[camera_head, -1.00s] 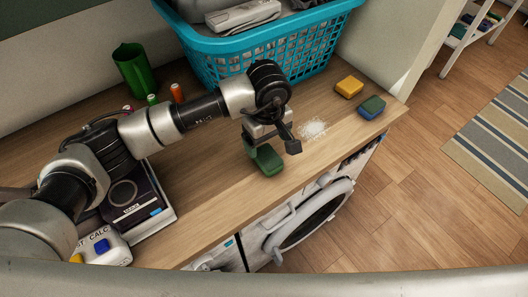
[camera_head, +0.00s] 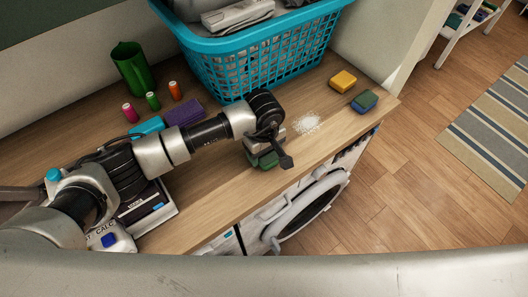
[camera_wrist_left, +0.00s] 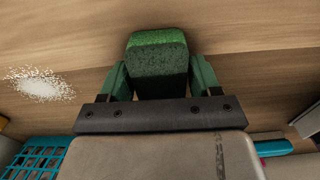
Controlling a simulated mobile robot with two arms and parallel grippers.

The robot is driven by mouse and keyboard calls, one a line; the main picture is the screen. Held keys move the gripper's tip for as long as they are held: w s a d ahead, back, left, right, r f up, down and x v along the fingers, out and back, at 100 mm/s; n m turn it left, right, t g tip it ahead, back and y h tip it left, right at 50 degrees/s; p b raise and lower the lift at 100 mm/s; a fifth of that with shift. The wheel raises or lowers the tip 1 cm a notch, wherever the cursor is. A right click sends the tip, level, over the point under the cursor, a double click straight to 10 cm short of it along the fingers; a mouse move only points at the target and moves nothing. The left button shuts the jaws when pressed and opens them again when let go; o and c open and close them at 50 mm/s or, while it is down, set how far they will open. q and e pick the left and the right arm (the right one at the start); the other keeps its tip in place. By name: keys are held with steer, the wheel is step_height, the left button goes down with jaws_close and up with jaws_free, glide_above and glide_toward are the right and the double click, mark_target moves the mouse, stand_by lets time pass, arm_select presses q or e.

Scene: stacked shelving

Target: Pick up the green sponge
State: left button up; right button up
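The green sponge (camera_head: 262,161) lies on the wooden counter near its front edge, above the washing machine, partly covered by my left gripper. My left gripper (camera_head: 268,157) points down over it. In the left wrist view the sponge (camera_wrist_left: 158,68) stands between the two fingers of the left gripper (camera_wrist_left: 160,78), one close along each side. My right gripper is not in view.
White powder (camera_head: 307,123) is spilled right of the gripper. A yellow sponge (camera_head: 343,81) and a green-blue sponge (camera_head: 364,101) lie farther right. A turquoise basket (camera_head: 265,62) stands behind. A green pitcher (camera_head: 132,68), small spools (camera_head: 153,101) and a purple block (camera_head: 184,112) stand left.

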arm_select(q)
steer(key=c, duration=0.6)
steer(key=shift+o, duration=0.2)
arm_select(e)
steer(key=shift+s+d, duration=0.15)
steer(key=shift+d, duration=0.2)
arm_select(q)
steer(key=shift+r, duration=0.15)
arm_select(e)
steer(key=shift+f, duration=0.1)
arm_select(q)
steer(key=shift+r, duration=0.2)
step_height(320, 180, up, 4)
steer(key=shift+f+b, duration=0.25)
steer(key=shift+b, duration=0.9)
steer(key=s+d+r+b, duration=0.3)
steer(key=s+d+r, duration=0.3)
steer(key=s, duration=0.3)
steer(key=shift+s+d+r, duration=0.35)
steer(key=shift+d+r, duration=0.05)
steer(key=shift+r, duration=0.05)
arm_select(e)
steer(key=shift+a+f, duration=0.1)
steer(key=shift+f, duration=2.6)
